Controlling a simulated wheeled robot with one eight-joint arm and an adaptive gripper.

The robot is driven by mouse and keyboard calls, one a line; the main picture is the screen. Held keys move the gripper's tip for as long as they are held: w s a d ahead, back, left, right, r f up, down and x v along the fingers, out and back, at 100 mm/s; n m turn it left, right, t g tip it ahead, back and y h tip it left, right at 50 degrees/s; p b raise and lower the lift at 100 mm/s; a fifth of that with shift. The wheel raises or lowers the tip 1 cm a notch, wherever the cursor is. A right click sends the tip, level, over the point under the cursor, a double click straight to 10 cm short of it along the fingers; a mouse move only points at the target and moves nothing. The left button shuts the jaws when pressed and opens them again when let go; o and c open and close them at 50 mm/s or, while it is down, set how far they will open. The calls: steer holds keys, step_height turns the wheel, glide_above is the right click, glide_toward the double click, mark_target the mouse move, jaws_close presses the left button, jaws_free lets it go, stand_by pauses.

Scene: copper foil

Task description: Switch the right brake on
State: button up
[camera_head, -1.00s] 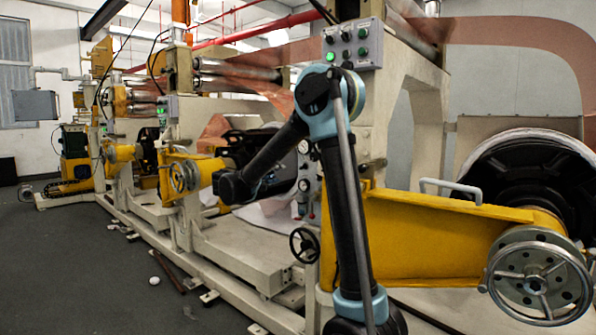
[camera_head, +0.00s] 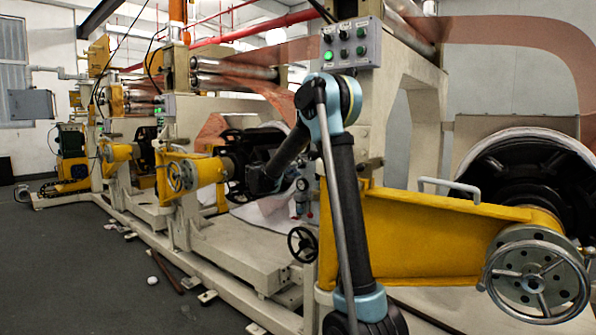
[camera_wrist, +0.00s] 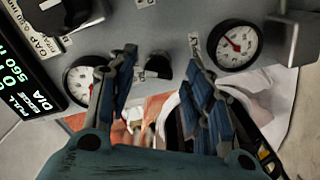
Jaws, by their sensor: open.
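In the wrist view a grey control panel (camera_wrist: 185,22) fills the upper part. A small black knob (camera_wrist: 158,68) sits on it between two round white gauges, one at left (camera_wrist: 78,80) and one at right (camera_wrist: 236,45). My gripper (camera_wrist: 160,66) is open, with a blue-padded finger on each side of the knob in the picture. I cannot tell whether either finger touches it. The left finger partly covers the left gauge. Which control is the right brake cannot be read from the labels.
A larger black knob (camera_wrist: 72,14) and a lit green display (camera_wrist: 20,70) are at the wrist view's left. A metal part (camera_wrist: 293,42) is at its right edge. In the head view a yellow machine arm (camera_head: 420,238) with a handwheel (camera_head: 537,282) stands at right.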

steer(key=shift+w+d, duration=0.4)
steer(key=c, duration=1.1)
steer(key=shift+n, duration=0.4)
steer(key=n, duration=1.1)
steer(key=shift+s, duration=0.1)
jaws_close()
